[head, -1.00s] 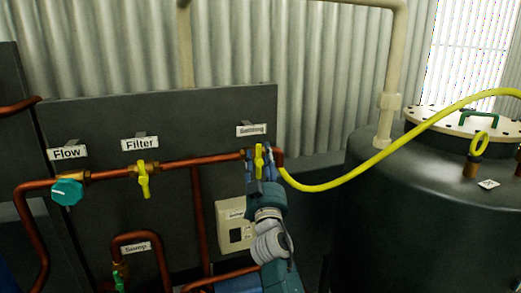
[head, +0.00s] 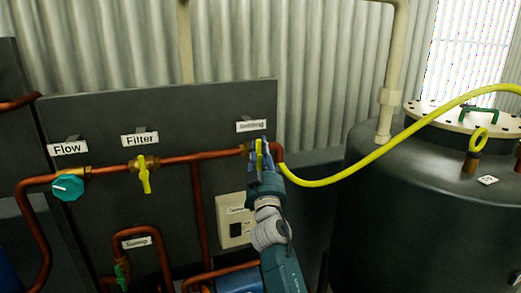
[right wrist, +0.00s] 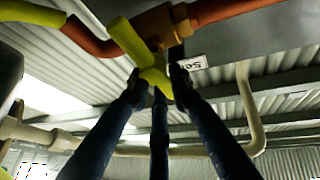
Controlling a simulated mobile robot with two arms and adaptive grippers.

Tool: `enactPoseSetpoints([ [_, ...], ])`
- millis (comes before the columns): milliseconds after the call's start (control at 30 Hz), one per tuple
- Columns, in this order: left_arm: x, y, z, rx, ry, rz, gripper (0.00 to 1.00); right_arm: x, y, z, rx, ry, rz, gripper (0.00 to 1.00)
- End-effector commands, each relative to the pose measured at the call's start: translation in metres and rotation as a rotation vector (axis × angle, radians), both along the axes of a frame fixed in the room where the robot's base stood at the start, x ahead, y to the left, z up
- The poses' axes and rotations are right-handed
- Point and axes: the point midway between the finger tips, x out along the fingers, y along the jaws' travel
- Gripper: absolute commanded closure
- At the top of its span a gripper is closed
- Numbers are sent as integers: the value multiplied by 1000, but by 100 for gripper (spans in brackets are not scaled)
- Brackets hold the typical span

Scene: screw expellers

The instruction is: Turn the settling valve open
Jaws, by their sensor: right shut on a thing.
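The settling valve has a yellow handle (head: 259,148) at the right end of the copper pipe, under the "Settling" label (head: 250,125). My right gripper (head: 260,155) is shut on this handle, with its fingers on either side. In the right wrist view the yellow handle (right wrist: 152,72) shows between the dark fingertips, below the brass fitting (right wrist: 160,24). In the head view the handle looks roughly upright, but the fingers hide part of it. My left gripper is not in view.
A yellow filter valve (head: 143,175) and a teal flow knob (head: 68,187) sit to the left on the same pipe. A yellow hose (head: 372,158) runs from the settling end over the dark tank (head: 425,205). A switch box (head: 232,226) is just left of my arm.

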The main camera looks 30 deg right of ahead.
Motion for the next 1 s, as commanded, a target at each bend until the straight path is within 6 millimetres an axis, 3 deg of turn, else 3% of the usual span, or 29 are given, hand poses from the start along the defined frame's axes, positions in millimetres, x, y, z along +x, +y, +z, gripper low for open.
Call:
enactPoseSetpoints([
  [267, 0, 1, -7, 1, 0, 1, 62, 1, 3, -2, -124, 31, -1, 100],
  [533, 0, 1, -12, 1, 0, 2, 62, 2, 9, -2, -356, 87, 0, 100],
  [1000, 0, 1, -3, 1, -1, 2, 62, 5, 19, -5, -792, 194, 0, 100],
])
